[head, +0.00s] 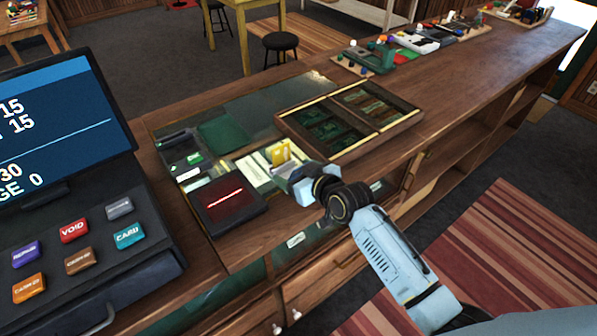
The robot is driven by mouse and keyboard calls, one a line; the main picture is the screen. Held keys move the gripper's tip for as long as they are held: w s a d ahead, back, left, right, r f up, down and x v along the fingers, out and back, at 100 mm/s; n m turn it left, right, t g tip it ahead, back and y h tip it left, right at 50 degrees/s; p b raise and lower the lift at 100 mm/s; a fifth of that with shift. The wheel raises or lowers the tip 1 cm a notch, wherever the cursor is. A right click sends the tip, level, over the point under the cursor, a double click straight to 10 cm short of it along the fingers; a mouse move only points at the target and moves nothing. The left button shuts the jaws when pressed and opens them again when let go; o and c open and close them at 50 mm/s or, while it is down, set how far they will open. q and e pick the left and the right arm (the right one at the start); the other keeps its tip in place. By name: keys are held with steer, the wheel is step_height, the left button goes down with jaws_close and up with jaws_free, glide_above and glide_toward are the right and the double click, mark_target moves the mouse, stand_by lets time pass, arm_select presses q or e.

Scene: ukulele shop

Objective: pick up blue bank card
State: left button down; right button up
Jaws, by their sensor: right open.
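I cannot make out a blue bank card for certain. My right gripper (284,172) reaches in from the lower right, low over the glass counter section (222,102). Its pale blue body hides part of the counter beneath it, and its fingertips are small and partly hidden. A yellow card-like piece (280,153) stands up right beside the fingertips. Pale papers or cards (254,170) lie just left of the gripper. I see nothing held in it. My left gripper is not in view.
A cash register (75,215) fills the left. The wooden counter (455,90) is clear between the case and items farther back.

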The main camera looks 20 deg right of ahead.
steer(key=shift+w+a+f, duration=0.15)
steer(key=shift+w+f, duration=0.05)
steer(key=shift+w, duration=0.2)
steer(key=c, duration=1.1)
